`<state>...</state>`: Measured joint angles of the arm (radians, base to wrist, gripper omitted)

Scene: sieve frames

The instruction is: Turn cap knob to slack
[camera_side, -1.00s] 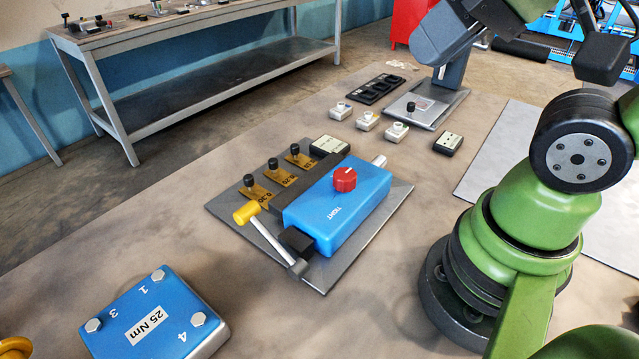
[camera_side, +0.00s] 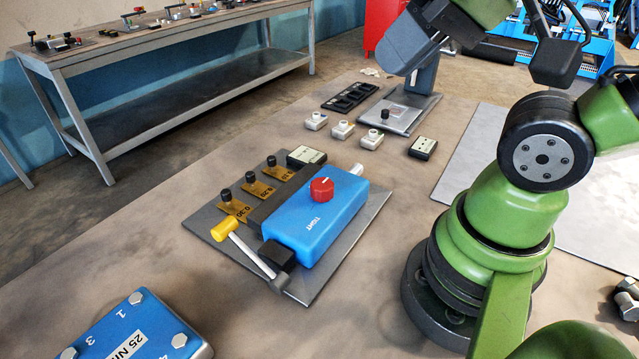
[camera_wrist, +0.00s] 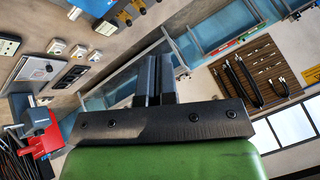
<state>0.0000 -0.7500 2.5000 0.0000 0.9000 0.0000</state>
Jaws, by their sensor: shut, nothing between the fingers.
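The cap knob (camera_side: 321,190) is a round red knob with a white mark on its top. It sits on a blue box (camera_side: 318,230) lettered TIGHT, on a grey plate (camera_side: 330,284). The mark is too small to read exactly against the lettering. My gripper (camera_wrist: 155,62) shows in the wrist view with its two black fingers together and nothing between them. It is away from the knob; only a corner of the blue box (camera_wrist: 92,6) shows at the top of that view, and the knob is out of frame. My fingertips do not show in the side view.
A yellow-headed lever (camera_side: 225,230) lies along the box's near-left end. Gold tags (camera_side: 262,188) with black knobs stand behind it. A blue 25 Nm bolt block (camera_side: 135,325) is at front left. Small white blocks (camera_side: 343,130) and a dark tray (camera_side: 350,96) lie farther back.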

